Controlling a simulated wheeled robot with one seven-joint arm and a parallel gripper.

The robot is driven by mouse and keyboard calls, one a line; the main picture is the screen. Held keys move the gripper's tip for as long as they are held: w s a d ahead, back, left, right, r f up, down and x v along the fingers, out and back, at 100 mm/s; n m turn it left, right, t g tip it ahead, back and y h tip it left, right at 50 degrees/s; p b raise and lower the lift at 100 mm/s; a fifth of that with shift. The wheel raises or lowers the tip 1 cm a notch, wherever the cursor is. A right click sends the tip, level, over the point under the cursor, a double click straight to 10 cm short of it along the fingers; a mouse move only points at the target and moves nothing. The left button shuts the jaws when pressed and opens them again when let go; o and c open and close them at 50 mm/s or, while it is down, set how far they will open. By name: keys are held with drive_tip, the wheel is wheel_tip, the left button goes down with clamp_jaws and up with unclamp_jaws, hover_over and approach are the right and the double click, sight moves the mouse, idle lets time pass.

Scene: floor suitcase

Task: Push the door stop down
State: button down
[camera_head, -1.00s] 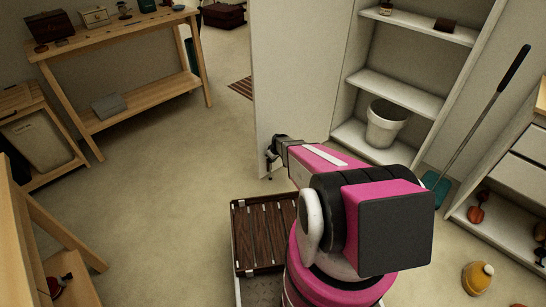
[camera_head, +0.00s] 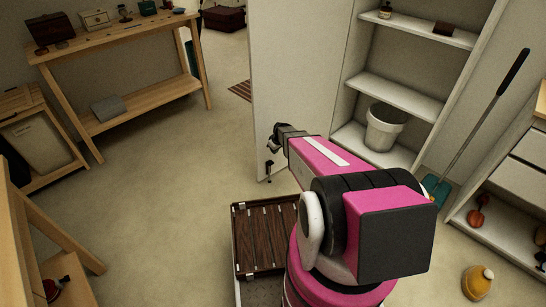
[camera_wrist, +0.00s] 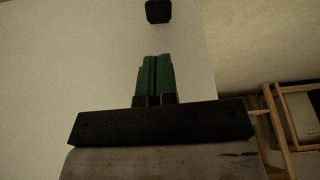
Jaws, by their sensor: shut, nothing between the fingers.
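The door stop (camera_head: 268,172) is a small dark fitting low on the white door (camera_head: 292,75), near its left edge in the head view. Its exact position, raised or lowered, is too small to tell. My gripper (camera_head: 271,149) is beside the door face, just above the door stop. In the wrist view its green fingers (camera_wrist: 155,78) are pressed together with nothing between them. A black block (camera_wrist: 158,11), probably part of the door stop, shows beyond the fingertips against the white door, with a visible gap between.
A shelf unit with a white bucket (camera_head: 384,127) stands right of the door. A wooden workbench (camera_head: 120,70) is at the back left.

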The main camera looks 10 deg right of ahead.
drive_tip(key=shift+v, duration=1.6)
drive_tip(key=s+r+m+g+h, duration=0.2)
drive_tip(key=s+r+m, duration=0.4)
drive_tip(key=s+r, duration=1.6)
drive_tip(key=shift+s+a+r+m+g, duration=0.25)
drive_tip(key=shift+s+m+g, duration=0.15)
drive_tip(key=shift+s, duration=0.8)
